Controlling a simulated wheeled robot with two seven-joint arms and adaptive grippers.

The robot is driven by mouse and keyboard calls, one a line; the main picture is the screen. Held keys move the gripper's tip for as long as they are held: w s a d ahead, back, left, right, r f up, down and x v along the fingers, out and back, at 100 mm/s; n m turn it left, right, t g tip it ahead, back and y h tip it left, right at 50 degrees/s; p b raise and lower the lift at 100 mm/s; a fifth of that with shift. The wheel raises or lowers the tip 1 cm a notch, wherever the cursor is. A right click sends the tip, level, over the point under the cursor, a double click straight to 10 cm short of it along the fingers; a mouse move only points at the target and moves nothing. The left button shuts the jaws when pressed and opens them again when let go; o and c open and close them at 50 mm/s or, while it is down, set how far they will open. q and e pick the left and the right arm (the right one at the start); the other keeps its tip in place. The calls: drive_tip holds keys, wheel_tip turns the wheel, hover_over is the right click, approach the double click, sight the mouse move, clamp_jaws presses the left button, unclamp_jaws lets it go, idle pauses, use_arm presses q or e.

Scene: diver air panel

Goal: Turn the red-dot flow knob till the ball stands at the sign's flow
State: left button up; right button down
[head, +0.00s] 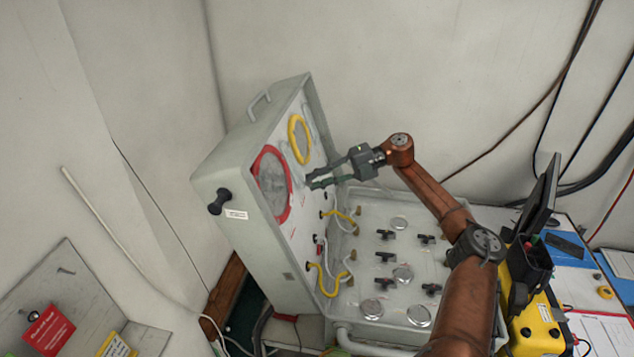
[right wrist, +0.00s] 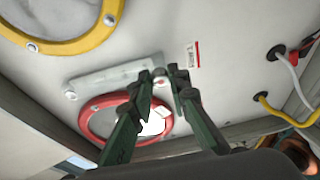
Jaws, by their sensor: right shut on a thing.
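My right gripper (head: 316,183) reaches in from the right to the upright panel of the grey case (head: 240,165), between the red-ringed gauge (head: 272,183) and the yellow-ringed gauge (head: 299,139). In the right wrist view, my right gripper (right wrist: 160,78) has its fingertips closed on a small pale knob (right wrist: 160,82) with a touch of red, at the end of a clear flow tube (right wrist: 115,77). The fingers partly hide the knob. The ball's height in the tube cannot be read. A red sign (head: 48,332) stands at lower left; its text is too small to read. My left gripper is out of view.
Yellow hoses (head: 330,285) and several black valve handles (head: 386,234) lie below and right of the panel. A yellow device (head: 533,325) and a monitor (head: 540,197) stand at right. A yellow sign (head: 115,347) is at lower left.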

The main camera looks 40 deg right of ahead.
idle(0.3)
drive_tip(key=c, duration=1.8)
unclamp_jaws()
drive_tip(key=v, duration=1.2)
drive_tip(key=shift+d, duration=0.1)
